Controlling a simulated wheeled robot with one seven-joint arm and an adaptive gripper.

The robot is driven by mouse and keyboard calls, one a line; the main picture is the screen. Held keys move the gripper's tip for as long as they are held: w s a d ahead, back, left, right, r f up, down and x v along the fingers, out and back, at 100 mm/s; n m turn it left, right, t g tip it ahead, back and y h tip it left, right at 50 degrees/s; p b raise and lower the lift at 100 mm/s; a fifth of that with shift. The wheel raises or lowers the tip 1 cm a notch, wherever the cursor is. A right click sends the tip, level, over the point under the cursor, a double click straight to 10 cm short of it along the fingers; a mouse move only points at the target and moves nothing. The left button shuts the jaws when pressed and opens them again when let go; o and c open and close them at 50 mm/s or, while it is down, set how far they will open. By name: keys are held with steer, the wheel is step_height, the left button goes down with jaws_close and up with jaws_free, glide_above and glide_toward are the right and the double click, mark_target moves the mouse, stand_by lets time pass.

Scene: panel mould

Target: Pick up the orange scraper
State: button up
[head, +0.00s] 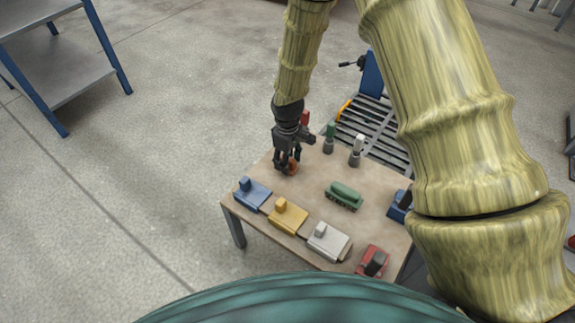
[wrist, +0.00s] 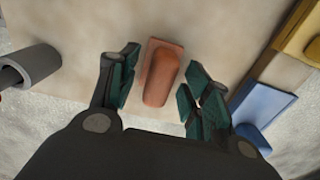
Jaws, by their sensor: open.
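The orange scraper (wrist: 162,72) lies on the table between the two spread fingers of my gripper (wrist: 158,88) in the wrist view. A gap shows between it and each finger. In the head view a small part of the orange scraper (head: 293,168) shows beside my gripper (head: 286,168), which points down at the table's far left part. The rest of the scraper is hidden there by the fingers. My gripper is open, and nothing is held in it.
The wooden table (head: 300,195) also bears blue (head: 252,193), yellow (head: 288,215), white (head: 328,240) and red (head: 372,262) tools along its front. A green brush (head: 344,195) lies mid-table. Upright green (head: 329,140) and white-topped (head: 356,152) items stand at the back. A roller conveyor (head: 375,130) is behind.

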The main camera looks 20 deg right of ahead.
steer(key=shift+c, duration=0.4)
jaws_close()
step_height(320, 180, up, 10)
steer(key=p, duration=0.3)
steer(key=shift+p, duration=0.3)
